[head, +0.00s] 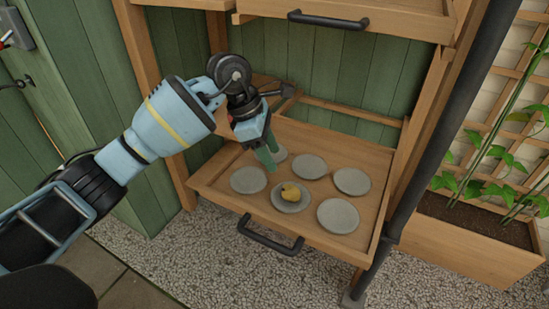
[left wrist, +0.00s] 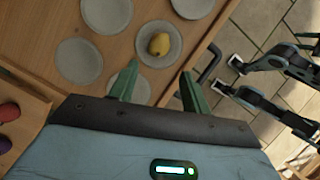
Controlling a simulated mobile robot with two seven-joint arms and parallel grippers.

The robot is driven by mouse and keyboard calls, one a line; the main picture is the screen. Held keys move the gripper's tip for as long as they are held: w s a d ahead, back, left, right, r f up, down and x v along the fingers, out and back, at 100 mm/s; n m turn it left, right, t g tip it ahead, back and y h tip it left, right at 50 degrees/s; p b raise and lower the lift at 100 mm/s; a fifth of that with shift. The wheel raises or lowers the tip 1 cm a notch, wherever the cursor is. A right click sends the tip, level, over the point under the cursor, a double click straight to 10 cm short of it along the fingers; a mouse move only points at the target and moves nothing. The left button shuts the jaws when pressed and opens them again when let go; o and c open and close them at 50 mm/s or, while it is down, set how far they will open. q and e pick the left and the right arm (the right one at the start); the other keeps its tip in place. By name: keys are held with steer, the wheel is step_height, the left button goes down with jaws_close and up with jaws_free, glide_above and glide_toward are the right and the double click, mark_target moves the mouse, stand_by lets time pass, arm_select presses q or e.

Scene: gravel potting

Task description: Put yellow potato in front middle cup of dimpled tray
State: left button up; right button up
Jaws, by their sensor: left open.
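The yellow potato (head: 290,193) rests in the front middle cup (head: 283,206) of the wooden dimpled tray (head: 222,187). In the left wrist view the potato (left wrist: 159,43) lies near the middle of its round grey cup (left wrist: 147,56). My left gripper (head: 268,158) hangs over the left part of the tray, behind and to the left of the potato. In the left wrist view my left gripper's green fingers (left wrist: 157,83) are spread apart with nothing between them. The potato is beyond the fingertips, clear of them.
The other grey cups, such as the front right one (head: 338,215), look empty; the back left one is partly hidden. A black handle (head: 270,235) is on the tray's front. A dark post (head: 435,110) stands at right. Red (left wrist: 8,112) and purple items show at the wrist view's left.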

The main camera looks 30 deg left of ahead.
stand_by(0.4)
arm_select(q)
steer(key=s+d+f+h, duration=0.2)
steer(key=d, duration=0.2)
steer(key=s+d+f+g+h, duration=0.1)
steer(key=s+d+f+h, duration=0.1)
steer(key=d, duration=0.2)
steer(key=s+d+f+n+h, duration=0.1)
steer(key=s+d+f+h, duration=0.1)
steer(key=s+d, duration=0.1)
steer(key=shift+s+d+f+g, duration=0.1)
steer(key=shift+d+f+g, duration=0.2)
steer(key=shift+d, duration=0.15)
steer(key=s+d+n+t+h, duration=0.5)
steer(key=s+d+n+h, duration=0.2)
steer(key=s+n+h, duration=0.3)
steer(key=s+a+f+n+t+y, duration=0.55)
steer(key=f+n+y, duration=0.3)
steer(key=n, duration=0.55)
steer(key=s+a+f+n+t+y, duration=0.4)
steer(key=s+a+f+n+y, duration=0.4)
steer(key=n, duration=0.7)
steer(key=s+a+f+n+g+y, duration=0.1)
steer(key=s+f+n+g, duration=0.3)
steer(key=s, duration=0.6)
steer(key=s+a+f+n+g+y, duration=0.1)
steer(key=s+f+n+g, duration=0.3)
steer(key=s, duration=0.6)
steer(key=shift+a+f, duration=0.5)
steer(key=shift+f, duration=0.45)
